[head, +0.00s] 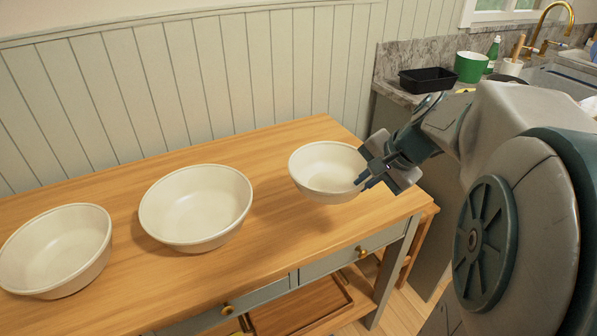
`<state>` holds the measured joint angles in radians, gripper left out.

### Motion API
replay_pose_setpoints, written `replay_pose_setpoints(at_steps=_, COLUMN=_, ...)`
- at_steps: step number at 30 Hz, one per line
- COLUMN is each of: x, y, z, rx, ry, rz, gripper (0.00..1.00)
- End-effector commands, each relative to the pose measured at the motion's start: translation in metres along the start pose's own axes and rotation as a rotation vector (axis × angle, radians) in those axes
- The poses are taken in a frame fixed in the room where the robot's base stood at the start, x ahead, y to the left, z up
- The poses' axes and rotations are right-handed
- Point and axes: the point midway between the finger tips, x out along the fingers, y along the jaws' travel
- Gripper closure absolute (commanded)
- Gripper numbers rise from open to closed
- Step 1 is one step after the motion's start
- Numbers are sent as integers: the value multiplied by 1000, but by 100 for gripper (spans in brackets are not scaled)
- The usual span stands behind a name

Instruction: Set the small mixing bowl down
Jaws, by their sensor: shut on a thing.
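The small mixing bowl (325,172) is cream-white and is the smallest of the bowls in view. My gripper (366,184) comes from the right and is shut on the bowl's right rim. The bowl is roughly upright, over the right part of the wooden table (270,235). A shadow lies on the wood below and to the right of it. The fingertips are partly hidden by the gripper body.
Two larger white bowls stand on the table, one in the middle (197,210) and one at the left (62,250). A panelled wall (180,85) runs behind. A counter at the back right holds a black bin (428,80) and a green pot (470,66).

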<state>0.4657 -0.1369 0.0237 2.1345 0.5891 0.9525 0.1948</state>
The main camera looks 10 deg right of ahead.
Motion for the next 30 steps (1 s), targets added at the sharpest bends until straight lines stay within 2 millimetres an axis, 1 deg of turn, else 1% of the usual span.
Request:
replay_pose_setpoints(at_steps=5, x=29, y=-14, z=-7, rx=4, ry=-1, rz=0, gripper=100)
replay_pose_setpoints(at_steps=12, x=78, y=-41, z=-16, rx=6, ry=1, rz=-1, gripper=100)
replay_pose_setpoints(at_steps=15, x=95, y=-50, z=-18, rx=5, ry=2, rz=-2, gripper=100)
replay_pose_setpoints(at_steps=18, x=106, y=-56, z=-20, rx=5, ry=3, rz=-2, gripper=100)
replay_pose_setpoints(at_steps=21, x=112, y=-60, z=-20, rx=3, ry=3, rz=-3, gripper=100)
replay_pose_setpoints(at_steps=24, x=116, y=-60, z=-21, rx=4, ry=3, rz=-3, gripper=100)
replay_pose_setpoints(at_steps=26, x=120, y=-57, z=-21, rx=5, ry=3, rz=-2, gripper=100)
replay_pose_setpoints(at_steps=30, x=137, y=-46, z=-20, rx=7, ry=2, rz=-1, gripper=100)
